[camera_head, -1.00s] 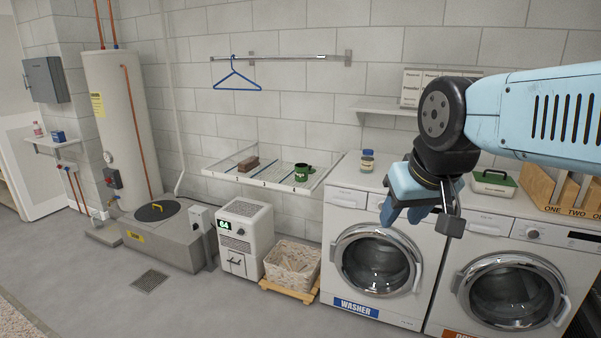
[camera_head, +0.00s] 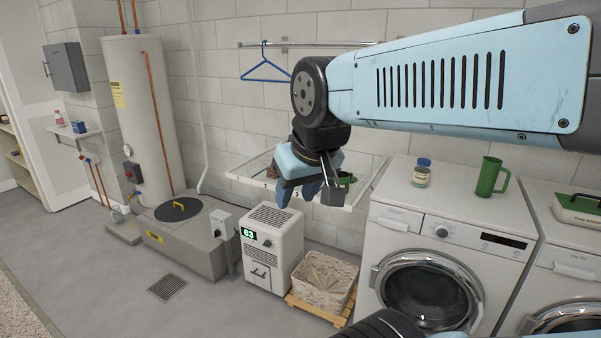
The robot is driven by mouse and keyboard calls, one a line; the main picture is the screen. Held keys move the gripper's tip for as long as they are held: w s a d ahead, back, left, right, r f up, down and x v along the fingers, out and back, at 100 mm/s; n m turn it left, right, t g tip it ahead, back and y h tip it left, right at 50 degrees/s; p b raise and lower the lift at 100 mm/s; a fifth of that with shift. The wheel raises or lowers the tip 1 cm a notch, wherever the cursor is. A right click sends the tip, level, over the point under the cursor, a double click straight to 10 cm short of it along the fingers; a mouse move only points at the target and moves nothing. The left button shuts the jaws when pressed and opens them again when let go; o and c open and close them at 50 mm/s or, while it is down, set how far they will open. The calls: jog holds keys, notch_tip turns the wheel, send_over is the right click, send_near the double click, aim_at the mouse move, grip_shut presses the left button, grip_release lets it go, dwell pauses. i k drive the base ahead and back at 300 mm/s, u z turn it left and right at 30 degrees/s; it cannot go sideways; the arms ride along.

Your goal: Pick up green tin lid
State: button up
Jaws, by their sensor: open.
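The green tin lid (camera_head: 580,204), with a dark handle on top, sits on a pale tin (camera_head: 582,217) at the right edge of the view. The tin stands on top of the right-hand machine, and the picture edge cuts it off. My gripper (camera_head: 298,194) is open, with blue fingers pointing down. It shows in front of the wall rack, far to the left of the lid. Nothing shows between its fingers.
A green jug (camera_head: 492,176) and a blue-capped jar (camera_head: 422,173) stand on the washer (camera_head: 460,211). A green mug (camera_head: 346,179) on the wall rack (camera_head: 247,179) is partly hidden by my gripper. A basket (camera_head: 325,281) stands by a dehumidifier (camera_head: 272,246).

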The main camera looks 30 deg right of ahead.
aim_at(353, 179)
jog(key=z, duration=0.05)
jog(key=i, duration=1.25)
jog(key=z, duration=1)
jog(key=i, duration=0.75)
jog(key=z, duration=0.35)
jog(key=k, duration=0.9)
jog(key=z, duration=0.2)
jog(key=i, duration=0.85)
jog(key=u, duration=0.05)
